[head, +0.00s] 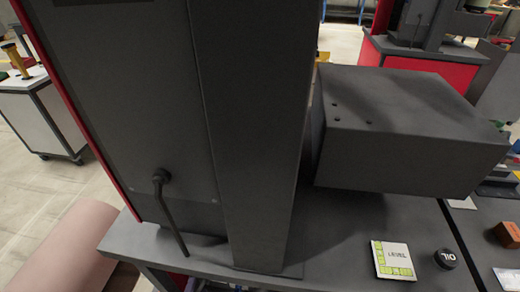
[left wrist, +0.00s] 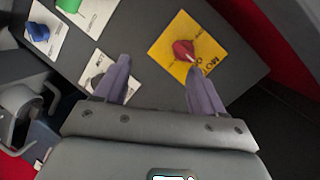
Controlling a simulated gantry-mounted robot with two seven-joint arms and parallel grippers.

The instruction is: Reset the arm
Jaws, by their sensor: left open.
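My left gripper (left wrist: 159,66) shows in the left wrist view with its two purple-grey fingers spread apart and nothing between them. The fingers point over a dark grey surface (left wrist: 140,35). A red piece (left wrist: 183,49) sits on a yellow card (left wrist: 172,64) just past the right fingertip in that view; I cannot tell whether they touch. In the head view I cannot make out either gripper. My right gripper shows in neither view.
A dark machine column (head: 250,130) and a grey box-shaped housing (head: 400,125) fill much of the head view. A "LEVEL" card (head: 393,260) and a dark "OIL" piece (head: 445,258) lie on the bench. The left wrist view shows a blue piece (left wrist: 38,31) and a green piece (left wrist: 69,5).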

